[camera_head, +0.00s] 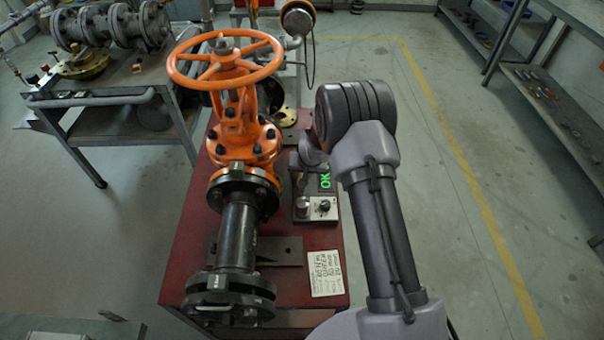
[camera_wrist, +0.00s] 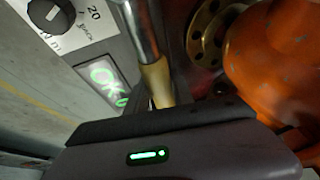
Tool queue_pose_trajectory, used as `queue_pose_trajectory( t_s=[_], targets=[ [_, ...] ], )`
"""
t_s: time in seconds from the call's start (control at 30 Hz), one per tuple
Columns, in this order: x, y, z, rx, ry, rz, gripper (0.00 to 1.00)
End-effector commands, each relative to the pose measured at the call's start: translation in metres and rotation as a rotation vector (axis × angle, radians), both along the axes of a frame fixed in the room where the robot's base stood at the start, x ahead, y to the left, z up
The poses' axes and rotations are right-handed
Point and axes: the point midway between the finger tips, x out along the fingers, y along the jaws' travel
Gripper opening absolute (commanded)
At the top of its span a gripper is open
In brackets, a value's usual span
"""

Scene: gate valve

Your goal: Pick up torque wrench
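In the wrist view a chrome rod with a tan lower section (camera_wrist: 145,45) looks like part of the torque wrench. It runs down behind the dark body of my gripper (camera_wrist: 160,125), which fills the bottom and carries a green light. The fingers are hidden, so I cannot tell whether they touch or hold the rod. In the head view my arm covers the gripper, and I cannot make out the torque wrench there. The rod lies between the lit OK display (camera_wrist: 103,78) and the orange valve body (camera_wrist: 275,60).
The orange gate valve (camera_head: 237,125) with its handwheel (camera_head: 222,60) stands on a red bench (camera_head: 180,260), left of my arm. A control box (camera_head: 318,208) and a written note (camera_head: 326,273) lie beside it. A grey shelf (camera_head: 545,95) stands right; the floor between is clear.

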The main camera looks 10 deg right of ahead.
Motion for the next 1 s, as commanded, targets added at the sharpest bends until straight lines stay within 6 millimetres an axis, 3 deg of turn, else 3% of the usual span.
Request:
queue_pose_trajectory(
  t_s=[0.03, 0.13, 1.0],
  targets=[
    [0.0000, 0.0000, 0.0001, 0.000, 0.000, 0.000, 0.17],
    [-0.0001, 0.0000, 0.0001, 0.000, 0.000, 0.000, 0.00],
    [-0.0003, 0.0001, 0.0001, 0.000, 0.001, 0.000, 0.00]
  ],
)
